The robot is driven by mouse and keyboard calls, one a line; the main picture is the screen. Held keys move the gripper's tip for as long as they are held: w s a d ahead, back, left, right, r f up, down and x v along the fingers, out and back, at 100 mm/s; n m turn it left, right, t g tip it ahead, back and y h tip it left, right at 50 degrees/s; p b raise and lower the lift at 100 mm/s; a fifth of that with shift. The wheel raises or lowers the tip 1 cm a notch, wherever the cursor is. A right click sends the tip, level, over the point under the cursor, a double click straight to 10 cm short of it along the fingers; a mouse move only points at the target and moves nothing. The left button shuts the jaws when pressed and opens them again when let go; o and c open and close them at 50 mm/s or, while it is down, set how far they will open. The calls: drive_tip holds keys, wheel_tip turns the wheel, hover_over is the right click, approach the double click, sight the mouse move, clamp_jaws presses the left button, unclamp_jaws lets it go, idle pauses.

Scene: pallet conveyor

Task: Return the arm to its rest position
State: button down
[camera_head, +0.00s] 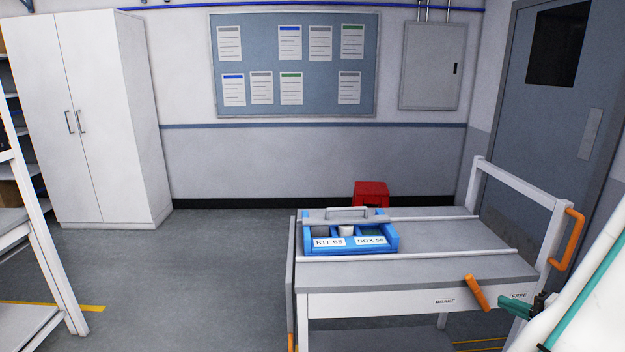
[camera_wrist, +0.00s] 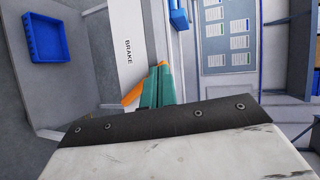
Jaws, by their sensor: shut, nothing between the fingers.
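My gripper (camera_head: 505,304) is at the front right of the grey cart (camera_head: 400,272) in the head view, with its green fingers pointing left. It is shut and empty. In the wrist view its fingers (camera_wrist: 160,84) show close together, with part of an orange handle behind them. The orange brake lever (camera_head: 478,293) on the cart's front tilts with its top to the left, between the words BRAKE and FREE. The fingertips are close to the lever; I cannot tell whether they touch it.
A blue tray (camera_head: 348,250) labelled KIT 65 and BOX 56 sits on the cart top. The cart's white push frame (camera_head: 520,185) with an orange grip (camera_head: 569,240) stands at the right. An empty blue bin (camera_wrist: 60,37) shows in the wrist view. Floor left of the cart is clear.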

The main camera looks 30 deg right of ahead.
drive_tip(key=w+a+r+n+g+y, duration=0.2)
drive_tip(key=a+r+g+y, duration=0.15)
drive_tip(key=a, duration=0.35)
drive_tip(key=w+a+r+n+g+y, duration=0.2)
drive_tip(key=a+g, duration=0.2)
drive_tip(key=a, duration=0.3)
drive_tip(key=w+a+r+n+g+y, duration=0.2)
drive_tip(key=a+r+g+y, duration=0.1)
drive_tip(key=a, duration=0.5)
drive_tip(key=s+a+r+n+g+h, duration=0.1)
drive_tip(key=a+r+n+h, duration=0.3)
drive_tip(key=a, duration=0.5)
drive_tip(key=s+a+r+n+g+h, duration=0.2)
drive_tip(key=s+a+r+n+h, duration=0.1)
drive_tip(key=a+r+n, duration=0.4)
drive_tip(key=a+n+h, duration=0.1)
drive_tip(key=a, duration=0.1)
drive_tip(key=shift+a+h, duration=0.35)
drive_tip(key=shift+r+g, duration=0.1)
drive_tip(key=shift+g, duration=0.15)
